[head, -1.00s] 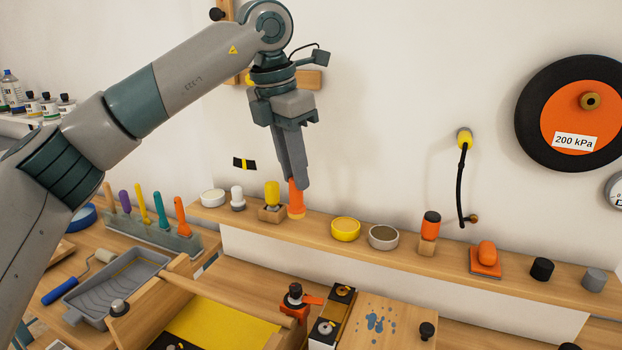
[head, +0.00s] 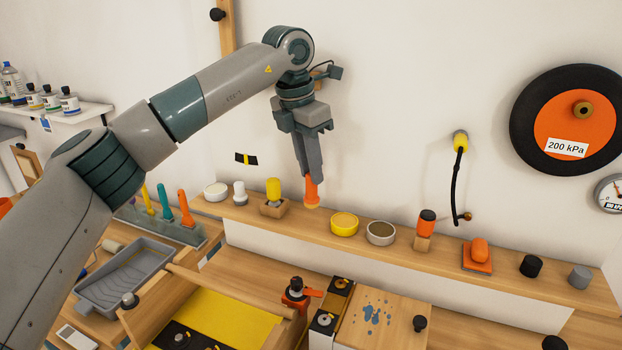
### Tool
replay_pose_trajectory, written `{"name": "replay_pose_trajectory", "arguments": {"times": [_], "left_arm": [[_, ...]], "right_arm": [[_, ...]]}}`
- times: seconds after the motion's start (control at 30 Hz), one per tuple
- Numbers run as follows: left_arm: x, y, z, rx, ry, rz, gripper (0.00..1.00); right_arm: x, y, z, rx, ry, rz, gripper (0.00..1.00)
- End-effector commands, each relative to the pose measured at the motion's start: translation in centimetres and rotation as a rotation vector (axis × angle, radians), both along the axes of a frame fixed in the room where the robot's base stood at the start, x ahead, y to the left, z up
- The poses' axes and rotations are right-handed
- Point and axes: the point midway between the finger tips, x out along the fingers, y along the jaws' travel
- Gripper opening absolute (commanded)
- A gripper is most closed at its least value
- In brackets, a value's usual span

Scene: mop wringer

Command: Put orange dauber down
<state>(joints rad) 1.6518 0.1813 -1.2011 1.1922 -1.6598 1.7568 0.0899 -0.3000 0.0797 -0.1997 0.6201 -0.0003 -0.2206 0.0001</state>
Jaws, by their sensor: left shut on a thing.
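The orange dauber (head: 312,193) hangs upright below my left gripper (head: 309,176), its wider end down. The left gripper is shut on its upper part, and the fingers hide some of it. The dauber is over the wooden shelf (head: 500,255), between the wooden block with a yellow-topped piece (head: 273,198) and the yellow round tin (head: 344,223). I cannot tell whether its lower end touches the shelf. My right gripper is not in view.
Along the shelf are a grey-brown tin (head: 381,233), an orange bottle with a black top (head: 426,222), an orange piece on a pad (head: 478,255) and a black cylinder (head: 531,266). A roller tray (head: 125,275) and a yellow sheet (head: 225,318) lie below.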

Motion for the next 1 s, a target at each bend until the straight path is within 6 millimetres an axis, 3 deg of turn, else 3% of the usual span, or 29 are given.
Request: {"name": "replay_pose_trajectory", "arguments": {"times": [0.47, 0.7, 1.0], "left_arm": [[0.0, 0.0, -0.6, 0.0, 0.002, 0.001, 0.0], [-0.1, 0.0, -3.3, 0.001, 0.004, -0.001, 0.0], [0.3, -0.1, -4.3, 0.0, -0.001, 0.002, 0.0]], "right_arm": [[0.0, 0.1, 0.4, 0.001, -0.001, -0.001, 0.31], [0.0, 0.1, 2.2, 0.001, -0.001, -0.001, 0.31], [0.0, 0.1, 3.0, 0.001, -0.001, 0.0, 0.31]]}}
